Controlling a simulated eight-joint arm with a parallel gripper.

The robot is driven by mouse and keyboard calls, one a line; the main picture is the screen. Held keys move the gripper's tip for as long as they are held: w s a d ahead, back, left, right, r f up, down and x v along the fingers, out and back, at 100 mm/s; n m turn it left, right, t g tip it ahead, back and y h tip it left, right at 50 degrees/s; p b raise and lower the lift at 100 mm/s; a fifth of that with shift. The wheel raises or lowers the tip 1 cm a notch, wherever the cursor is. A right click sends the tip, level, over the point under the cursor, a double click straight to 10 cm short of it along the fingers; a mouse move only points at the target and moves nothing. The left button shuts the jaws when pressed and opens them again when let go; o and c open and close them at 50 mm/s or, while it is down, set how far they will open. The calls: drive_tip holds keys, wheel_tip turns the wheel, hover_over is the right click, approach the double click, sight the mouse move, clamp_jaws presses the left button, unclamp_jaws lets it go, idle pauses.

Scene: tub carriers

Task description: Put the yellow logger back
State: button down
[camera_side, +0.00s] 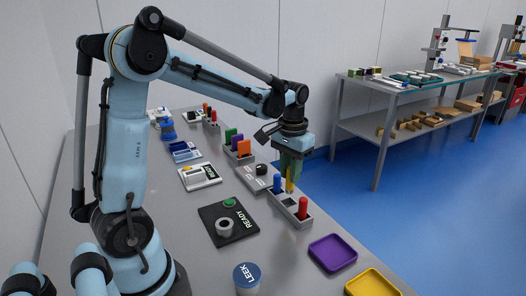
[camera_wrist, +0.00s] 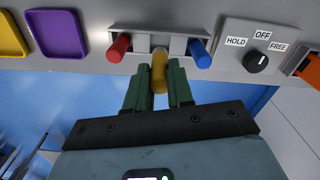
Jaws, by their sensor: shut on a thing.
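The yellow logger (camera_wrist: 159,72) is an upright-looking rod between the green fingers of my gripper (camera_wrist: 158,84), which is shut on it. In the side view, the yellow logger (camera_side: 289,184) sticks out below my gripper (camera_side: 290,170), over the middle of a grey carrier (camera_side: 290,212). The carrier holds a blue logger (camera_side: 277,184) at one end and a red logger (camera_side: 303,207) at the other. In the wrist view, the yellow logger lies between the red (camera_wrist: 119,47) and blue (camera_wrist: 200,52) ones. Whether its lower end is inside the middle slot I cannot tell.
A switch box marked HOLD, OFF and FREE (camera_wrist: 235,42) stands beside the carrier's blue end. A purple tray (camera_side: 333,252) and a yellow tray (camera_side: 372,284) lie beyond the red end. A black READY pad (camera_side: 215,213) is to the left. Another carrier with coloured blocks (camera_side: 237,157) stands behind.

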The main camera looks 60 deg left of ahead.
sight(289, 192)
drive_tip(key=shift+f, duration=2.7)
drive_tip(key=shift+f, duration=0.1)
drive_tip(key=c, duration=1)
unclamp_jaws()
